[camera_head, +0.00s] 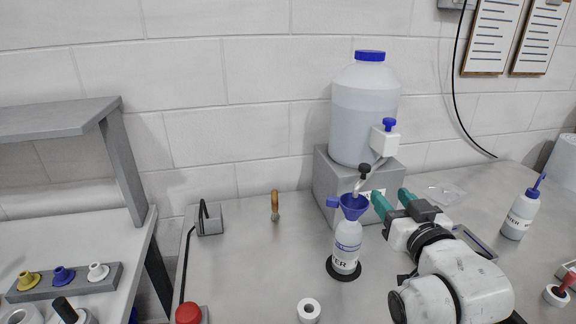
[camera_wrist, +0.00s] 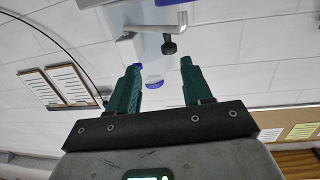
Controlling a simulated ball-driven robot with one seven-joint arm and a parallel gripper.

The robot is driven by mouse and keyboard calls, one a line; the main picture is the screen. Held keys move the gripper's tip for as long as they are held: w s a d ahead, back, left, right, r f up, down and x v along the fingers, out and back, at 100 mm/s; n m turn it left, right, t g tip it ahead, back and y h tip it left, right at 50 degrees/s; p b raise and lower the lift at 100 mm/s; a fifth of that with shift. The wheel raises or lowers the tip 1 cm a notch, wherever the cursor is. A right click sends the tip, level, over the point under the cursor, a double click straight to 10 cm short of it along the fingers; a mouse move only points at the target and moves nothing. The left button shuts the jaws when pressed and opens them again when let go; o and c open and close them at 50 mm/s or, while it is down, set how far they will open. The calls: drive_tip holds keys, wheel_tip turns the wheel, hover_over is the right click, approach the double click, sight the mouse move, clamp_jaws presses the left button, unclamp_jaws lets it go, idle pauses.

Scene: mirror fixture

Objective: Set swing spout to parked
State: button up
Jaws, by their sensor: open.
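The swing spout (camera_head: 374,172) is a thin bent metal tube from the white tap block (camera_head: 384,141) of a large carboy (camera_head: 364,115). Its black knob (camera_head: 364,168) stands over the blue funnel (camera_head: 353,205) in a white bottle (camera_head: 346,246). My gripper (camera_head: 390,194) is open and empty, its green fingers to the right of the spout and funnel. In the upside-down wrist view the spout (camera_wrist: 155,29) and knob (camera_wrist: 168,47) show beyond the fingertips of my gripper (camera_wrist: 160,64), apart from them. No marked parked position is clear.
The carboy stands on a grey block (camera_head: 326,175) against the wall. A labelled squeeze bottle (camera_head: 520,214) stands right. A wooden-handled tool (camera_head: 275,204), grey holder (camera_head: 209,218) and white roll (camera_head: 309,310) are left of the bottle. The bench (camera_head: 250,260) is bare between them.

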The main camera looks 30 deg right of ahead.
sight(367, 169)
drive_tip(key=shift+t, duration=0.3)
drive_tip(key=x, duration=0.4)
drive_tip(key=a+p+x, duration=0.1)
drive_tip(key=x, duration=0.2)
drive_tip(key=r+p+x, duration=0.1)
drive_tip(key=x, duration=0.3)
drive_tip(key=shift+w+r, duration=0.1)
drive_tip(key=shift+w, duration=0.4)
drive_tip(key=shift+c, duration=0.4)
clamp_jaws()
